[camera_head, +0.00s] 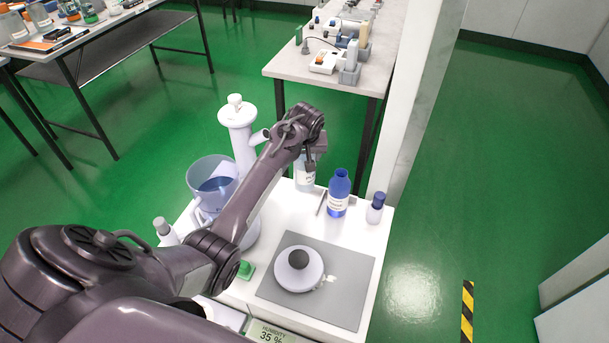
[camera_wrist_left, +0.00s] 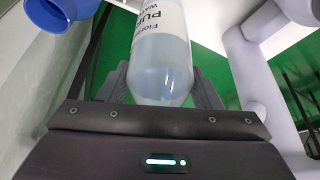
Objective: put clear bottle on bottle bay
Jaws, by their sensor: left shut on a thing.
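My left gripper (camera_head: 309,155) is shut on the clear bottle (camera_head: 305,181), at the back of the white table (camera_head: 380,245). The bottle has a white label, and its top is hidden by the gripper in the head view. In the left wrist view the clear bottle (camera_wrist_left: 163,62) sits between the two fingers of the gripper (camera_wrist_left: 160,88). I cannot tell if its base touches the table. No marked bottle bay can be made out. My right gripper is not in view.
A blue bottle (camera_head: 339,195) and a small blue-capped bottle (camera_head: 375,209) stand right of the clear bottle. A grey mat (camera_head: 340,300) bears a round white device (camera_head: 299,270). A clear jug (camera_head: 208,175) and a white column (camera_head: 240,130) stand left. A bench (camera_head: 285,66) is behind.

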